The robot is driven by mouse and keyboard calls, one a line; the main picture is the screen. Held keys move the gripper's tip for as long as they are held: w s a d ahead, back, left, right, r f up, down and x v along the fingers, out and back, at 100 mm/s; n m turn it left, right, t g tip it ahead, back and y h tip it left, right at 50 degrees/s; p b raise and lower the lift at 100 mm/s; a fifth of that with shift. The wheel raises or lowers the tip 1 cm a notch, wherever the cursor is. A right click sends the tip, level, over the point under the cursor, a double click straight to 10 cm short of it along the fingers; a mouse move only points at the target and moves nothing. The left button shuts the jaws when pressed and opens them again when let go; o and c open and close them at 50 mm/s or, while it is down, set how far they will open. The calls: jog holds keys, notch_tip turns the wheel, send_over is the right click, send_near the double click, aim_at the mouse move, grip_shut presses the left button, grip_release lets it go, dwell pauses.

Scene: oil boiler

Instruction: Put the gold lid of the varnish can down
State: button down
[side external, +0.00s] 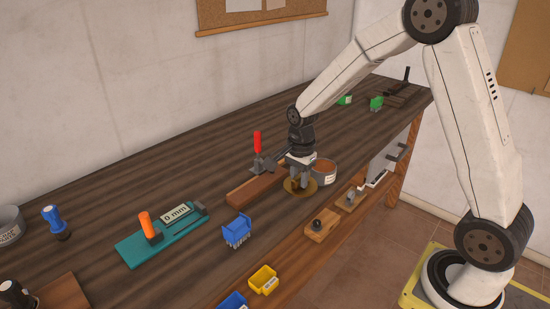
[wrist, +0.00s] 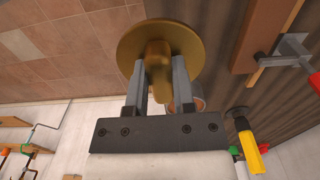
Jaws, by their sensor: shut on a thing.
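The gold lid (side external: 311,188) is a round disc with a knob on top. My gripper (side external: 299,181) is shut on the lid's knob; in the wrist view the two fingers (wrist: 158,75) grip the knob from both sides and the gold disc (wrist: 135,42) spreads beyond them. The lid is roughly level, at or just above the bench; I cannot tell if it touches. The varnish can (side external: 326,175) stands open just behind and right of the lid, with brown inside. In the wrist view the can (wrist: 198,100) is mostly hidden behind a finger.
A wooden block (side external: 253,189) with a red-handled clamp (side external: 258,145) lies left of the lid. The bench behind is mostly clear.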

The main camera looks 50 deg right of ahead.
aim_at(289, 184)
jog(key=shift+w+d+f, duration=0.2)
jog(key=shift+w+f, duration=1.35)
jog(key=shift+f, duration=0.25)
jog(key=shift+w+f, duration=0.25)
jog(key=shift+f, duration=1.6)
jog(key=shift+f, duration=0.15)
jog(key=shift+c, duration=2.3)
grip_release()
jog(key=shift+r, duration=6.15)
